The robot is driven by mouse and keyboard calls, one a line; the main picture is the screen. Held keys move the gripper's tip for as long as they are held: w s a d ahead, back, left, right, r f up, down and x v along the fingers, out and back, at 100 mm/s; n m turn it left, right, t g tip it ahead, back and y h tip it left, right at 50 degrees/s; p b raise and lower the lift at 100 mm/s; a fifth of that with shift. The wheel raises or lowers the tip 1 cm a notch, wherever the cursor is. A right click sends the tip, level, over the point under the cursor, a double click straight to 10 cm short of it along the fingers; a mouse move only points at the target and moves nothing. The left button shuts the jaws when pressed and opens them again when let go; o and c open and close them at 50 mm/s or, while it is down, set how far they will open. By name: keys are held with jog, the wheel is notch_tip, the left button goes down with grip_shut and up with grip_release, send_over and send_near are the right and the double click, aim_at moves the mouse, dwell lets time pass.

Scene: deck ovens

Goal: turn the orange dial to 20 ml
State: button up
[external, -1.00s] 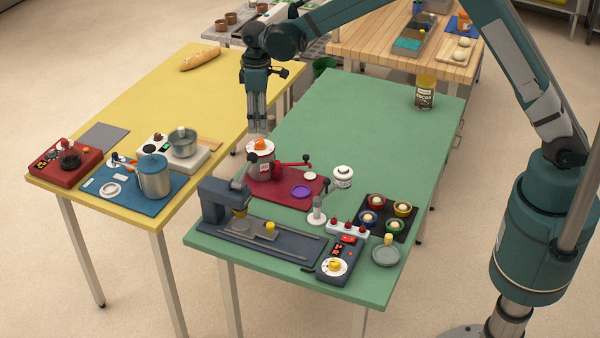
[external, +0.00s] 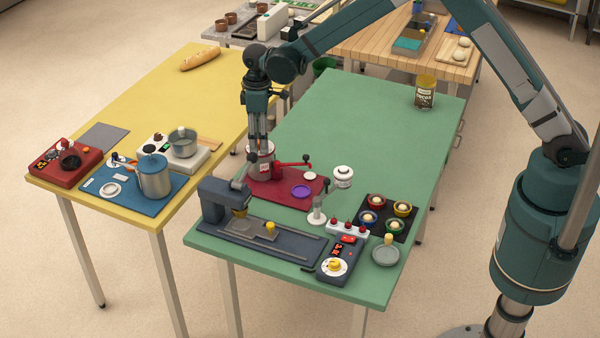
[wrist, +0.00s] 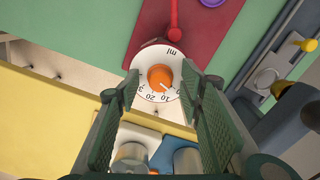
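The orange dial (wrist: 160,77) sits on a white round scale plate (wrist: 147,60) marked ml, with 10, 20 and 30 legible along its lower edge. A small pale mark on the dial seems to point near the 10; the exact reading is too small to tell. My gripper (wrist: 160,74) is open, with one finger on each side of the dial in the wrist view; I cannot tell whether the fingers touch it. In the external view my gripper (external: 261,140) is pointing down over the device (external: 264,166), and it hides the orange dial there.
The device stands on a red mat (external: 286,190) with a red-handled lever (external: 293,164) and a purple disc (external: 301,191). A dark blue machine (external: 215,203) stands close in front. A white-lidded jar (external: 343,176) is to the right.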

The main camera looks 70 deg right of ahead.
jog(key=shift+c, duration=0.3)
jog(key=c, duration=0.9)
jog(key=shift+o, duration=0.2)
jog(key=shift+m+b, duration=0.3)
jog(key=m+b, duration=0.2)
jog(key=m, duration=0.1)
jog(key=shift+f+b, duration=0.15)
jog(key=shift+b, duration=0.15)
jog(key=m+b, duration=0.2)
jog(key=m, duration=0.1)
jog(key=shift+m, duration=0.4)
jog(key=m+b, duration=0.1)
jog(key=m, duration=0.2)
jog(key=shift+b, duration=0.35)
jog(key=shift+m+b, duration=0.5)
jog(key=shift+m, duration=1.3)
jog(key=shift+r, duration=0.2)
